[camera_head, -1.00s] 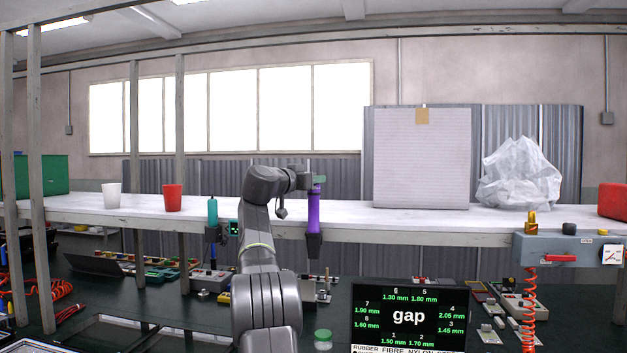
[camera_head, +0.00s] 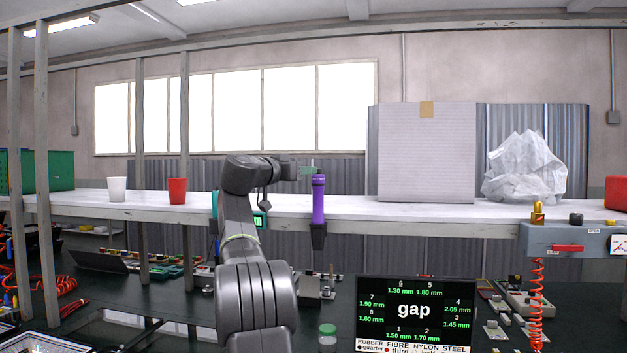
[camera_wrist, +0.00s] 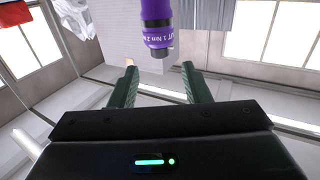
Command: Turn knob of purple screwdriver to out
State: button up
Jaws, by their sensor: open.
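The purple screwdriver (camera_head: 318,205) stands upright in a black holder (camera_head: 318,238) at the front edge of the white shelf. In the wrist view the purple screwdriver (camera_wrist: 158,28) shows at the top centre, with a ring of pale lettering near its dark end; only part of the lettering is readable. My gripper (camera_head: 308,170) is close to the screwdriver's top in the head view, and appears just behind or beside it. In the wrist view my gripper (camera_wrist: 157,72) has its two green fingers apart with nothing between them. The screwdriver's end lies just beyond the fingertips, apart from them.
A white cup (camera_head: 117,189) and a red cup (camera_head: 177,191) stand on the shelf to the left. A crumpled plastic bag (camera_head: 524,170) and a grey control box (camera_head: 570,240) are at the right.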

jog(key=b+v, duration=0.1)
jog(key=v, duration=0.5)
jog(key=shift+s, duration=0.2)
jog(key=shift+w, duration=0.1)
jog(key=p+x, duration=0.4)
jog(key=x, duration=0.8)
jog(key=shift+r+p, duration=0.15)
jog(key=shift+p, duration=0.2)
jog(key=shift+w+d+f, duration=0.2)
jog(key=shift+w+d, duration=0.3)
jog(key=shift+w, duration=0.15)
jog(key=shift+s+a, duration=0.1)
jog(key=shift+s, duration=0.05)
